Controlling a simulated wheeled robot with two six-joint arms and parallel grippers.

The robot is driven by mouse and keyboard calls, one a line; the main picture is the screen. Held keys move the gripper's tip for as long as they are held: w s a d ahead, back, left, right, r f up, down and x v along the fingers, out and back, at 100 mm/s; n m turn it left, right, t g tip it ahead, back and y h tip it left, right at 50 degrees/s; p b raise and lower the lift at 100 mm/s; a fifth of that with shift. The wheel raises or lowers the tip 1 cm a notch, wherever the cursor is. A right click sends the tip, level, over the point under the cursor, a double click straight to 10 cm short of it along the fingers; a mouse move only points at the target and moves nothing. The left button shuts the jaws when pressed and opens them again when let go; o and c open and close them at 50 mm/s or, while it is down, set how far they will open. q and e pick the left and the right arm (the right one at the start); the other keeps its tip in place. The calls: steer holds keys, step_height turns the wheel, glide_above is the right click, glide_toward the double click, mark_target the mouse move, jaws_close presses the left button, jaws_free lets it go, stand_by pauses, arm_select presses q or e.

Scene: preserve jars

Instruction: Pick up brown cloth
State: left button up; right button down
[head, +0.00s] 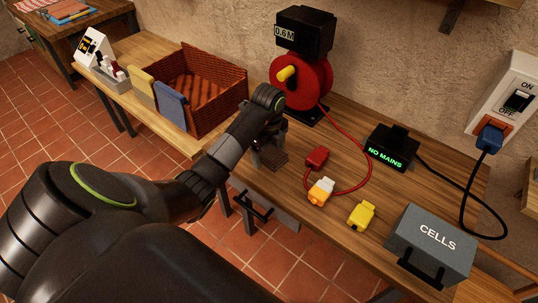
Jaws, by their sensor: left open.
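My left gripper (270,152) is open, low over the front part of the workbench, to the right of the wicker basket. A small dark brown patch (273,161) shows at its fingertips; I cannot tell whether it is folded brown cloth or part of the gripper. A mustard-coloured cloth (142,88) and a blue cloth (171,105) hang over the front wall of the reddish-brown basket (218,103). No other cloth here is plainly brown. My right gripper is not in view.
A red cable reel (312,87) stands behind the gripper, its red cable looping right. Red, orange-white (320,191) and yellow (361,215) connectors lie on the bench. A black "NO MAINS" box (391,149) and grey "CELLS" box (430,243) stand right.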

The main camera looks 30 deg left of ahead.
mark_target(269, 150)
arm_select(q)
steer(key=shift+c, duration=0.3)
steer(key=c, duration=1)
steer(key=shift+r, duration=0.1)
steer(key=shift+r, duration=0.4)
step_height(269, 150, up, 2)
steer(key=shift+r, duration=0.25)
step_height(269, 150, up, 7)
steer(key=p, duration=0.7)
steer(key=shift+f, duration=0.15)
